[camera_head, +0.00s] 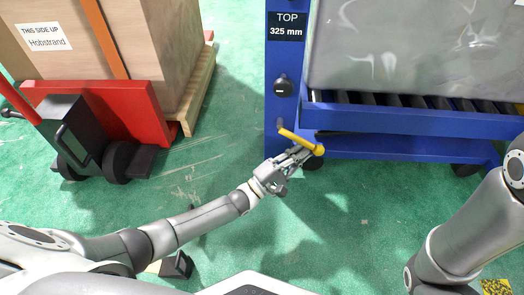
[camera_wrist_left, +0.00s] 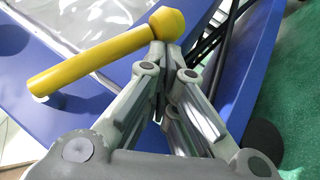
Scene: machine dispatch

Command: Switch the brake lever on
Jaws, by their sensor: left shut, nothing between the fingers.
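The brake lever is a yellow bar with a round knob (camera_head: 300,141) on the front of the blue machine frame. In the head view it slopes from upper left down to the knob at the right. In the left wrist view the lever (camera_wrist_left: 110,52) runs from lower left up to its knob at upper right. My left gripper (camera_head: 302,153) is shut and empty, its fingertips close to the knob end. In the left wrist view the fingertips (camera_wrist_left: 165,48) are just below the knob; I cannot tell whether they touch it. My right gripper is out of view.
The blue frame (camera_head: 420,121) carries a large grey wrapped load (camera_head: 420,50) on rollers. A black knob (camera_head: 283,86) sits on its post above the lever. A red pallet truck (camera_head: 130,108) with a boxed pallet stands at left. Green floor between them is clear.

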